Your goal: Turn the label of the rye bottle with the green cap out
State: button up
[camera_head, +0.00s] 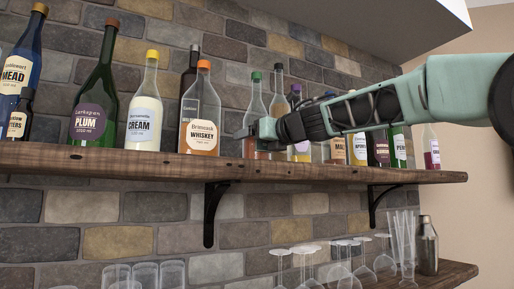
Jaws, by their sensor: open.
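The bottle with the green cap (255,92) stands upright on the upper wooden shelf, right of the whiskey bottle. It is clear glass with brownish content low down. I see no label on its visible part; its middle is hidden behind my gripper. My gripper (247,131) reaches in from the right, in front of this bottle at mid-height. Its jaws are open, pointing left. I cannot tell whether they touch the bottle or are around it.
The whiskey bottle (201,110) stands close on the left, with cream (145,105) and plum (93,90) bottles beyond. A clear bottle (279,96) stands close on the right, partly behind my arm. The shelf (110,162) has a narrow front edge. Glasses (145,275) stand below.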

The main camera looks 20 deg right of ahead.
jog(key=shift+f+n+g+y+b, duration=0.15)
jog(key=shift+n+g+y+b, duration=0.25)
jog(key=shift+n+y, duration=0.3)
jog(key=shift+r+y, duration=0.2)
jog(key=shift+y, duration=0.2)
jog(key=c, duration=0.8)
jog(key=shift+a, duration=0.1)
jog(key=shift+h+p, duration=0.4)
jog(key=shift+p, duration=0.05)
jog(key=shift+r+m+t+h+p, duration=0.1)
jog(key=shift+m+t+h+p, duration=0.3)
jog(key=shift+m+h+p, duration=0.3)
